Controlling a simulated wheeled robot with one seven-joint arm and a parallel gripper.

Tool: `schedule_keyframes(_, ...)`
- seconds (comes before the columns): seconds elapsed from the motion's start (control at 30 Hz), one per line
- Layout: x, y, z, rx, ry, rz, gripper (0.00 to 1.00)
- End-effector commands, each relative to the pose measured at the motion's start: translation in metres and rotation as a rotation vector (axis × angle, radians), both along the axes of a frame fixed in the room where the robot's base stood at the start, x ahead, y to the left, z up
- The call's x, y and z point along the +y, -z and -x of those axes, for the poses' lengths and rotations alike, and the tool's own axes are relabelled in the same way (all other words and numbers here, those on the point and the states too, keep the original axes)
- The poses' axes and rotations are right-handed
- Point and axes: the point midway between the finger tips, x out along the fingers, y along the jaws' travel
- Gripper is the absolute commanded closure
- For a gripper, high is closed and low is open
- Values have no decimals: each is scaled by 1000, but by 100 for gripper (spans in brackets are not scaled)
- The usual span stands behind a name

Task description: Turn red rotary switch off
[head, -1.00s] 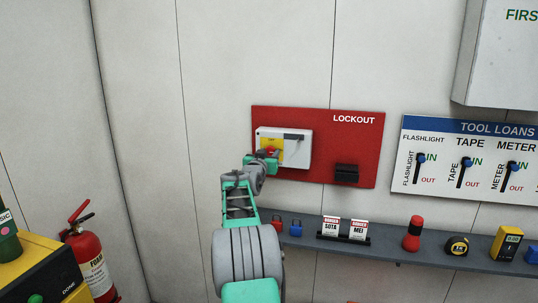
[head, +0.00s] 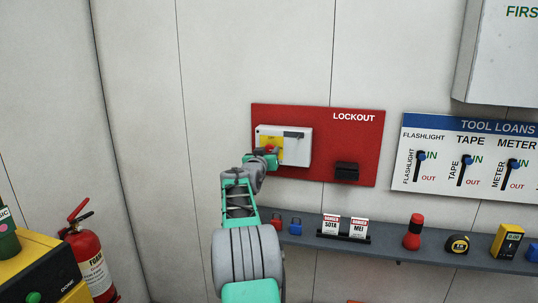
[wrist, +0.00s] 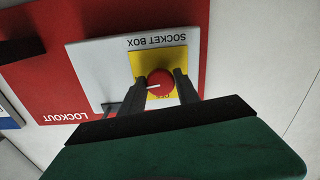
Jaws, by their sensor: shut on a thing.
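The red rotary switch (wrist: 160,80) sits on a yellow plate (wrist: 142,62) on the white socket box (wrist: 95,55), which is fixed to the red lockout board (wrist: 50,85). My gripper (wrist: 158,86) is shut on the switch, one dark finger on each side of its knob. The knob's white mark lies nearly level in the wrist view, pointing left. Lettering on the plate below the knob is partly hidden. In the head view my gripper (head: 266,154) reaches the socket box (head: 299,147) from below and covers part of the switch.
A black holder (head: 346,171) is on the board's lower right. Below, a grey shelf (head: 400,256) holds red and blue padlocks (head: 295,227), danger tags (head: 344,228), a flashlight (head: 413,232), tape and meter. A fire extinguisher (head: 86,255) stands at left.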

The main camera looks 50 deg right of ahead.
Motion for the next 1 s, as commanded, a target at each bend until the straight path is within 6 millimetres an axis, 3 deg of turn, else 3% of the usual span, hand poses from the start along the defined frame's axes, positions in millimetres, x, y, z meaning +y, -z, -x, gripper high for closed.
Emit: schedule_keyframes(1.0, 0, -2, 1, 851, -2, 369, 100)
